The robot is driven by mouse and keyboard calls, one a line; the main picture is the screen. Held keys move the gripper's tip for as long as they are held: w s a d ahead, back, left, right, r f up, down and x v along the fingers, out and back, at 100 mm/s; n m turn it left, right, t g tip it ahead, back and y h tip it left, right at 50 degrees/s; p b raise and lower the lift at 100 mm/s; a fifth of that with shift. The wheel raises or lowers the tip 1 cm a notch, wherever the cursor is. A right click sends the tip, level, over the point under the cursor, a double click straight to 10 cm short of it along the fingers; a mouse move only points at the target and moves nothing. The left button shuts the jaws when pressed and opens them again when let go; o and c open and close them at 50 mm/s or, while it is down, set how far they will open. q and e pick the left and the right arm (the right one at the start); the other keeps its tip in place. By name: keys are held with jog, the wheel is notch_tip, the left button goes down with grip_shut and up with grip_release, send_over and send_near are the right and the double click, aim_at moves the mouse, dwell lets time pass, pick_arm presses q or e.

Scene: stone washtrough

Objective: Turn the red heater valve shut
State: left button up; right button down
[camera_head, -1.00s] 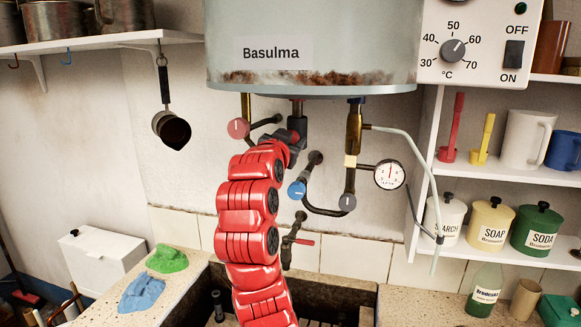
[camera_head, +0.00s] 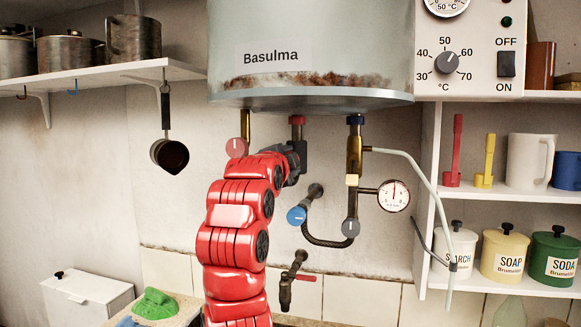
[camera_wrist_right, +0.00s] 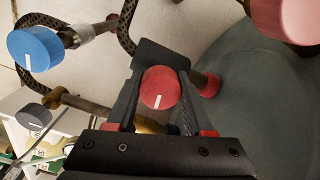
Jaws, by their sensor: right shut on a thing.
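The red valve knob (camera_wrist_right: 160,88) sits between the two black fingers of my right gripper (camera_wrist_right: 160,76) in the right wrist view. The fingers are shut on it from both sides. Its white mark runs nearly upright in that view, leaning slightly. In the head view my right gripper (camera_head: 297,158) is under the red collar (camera_head: 297,119) of the heater (camera_head: 320,60), and the gripper and red arm hide the knob. My left gripper is not in view.
A pink-red knob (camera_head: 237,148) is close left of my gripper. A blue knob (camera_head: 297,215), grey knob (camera_head: 350,228) and gauge (camera_head: 394,195) are to the right and below. A pan (camera_head: 170,154) hangs left. Shelves with jars stand right.

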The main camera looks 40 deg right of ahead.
jog(key=shift+r+m, duration=0.1)
jog(key=shift+m, duration=0.9)
jog(key=shift+c, duration=1.4)
grip_release()
jog(key=shift+a, duration=0.1)
jog(key=b+v, duration=0.1)
jog(key=v, duration=1.6)
jog(key=shift+s, duration=0.2)
jog(key=shift+a, duration=0.1)
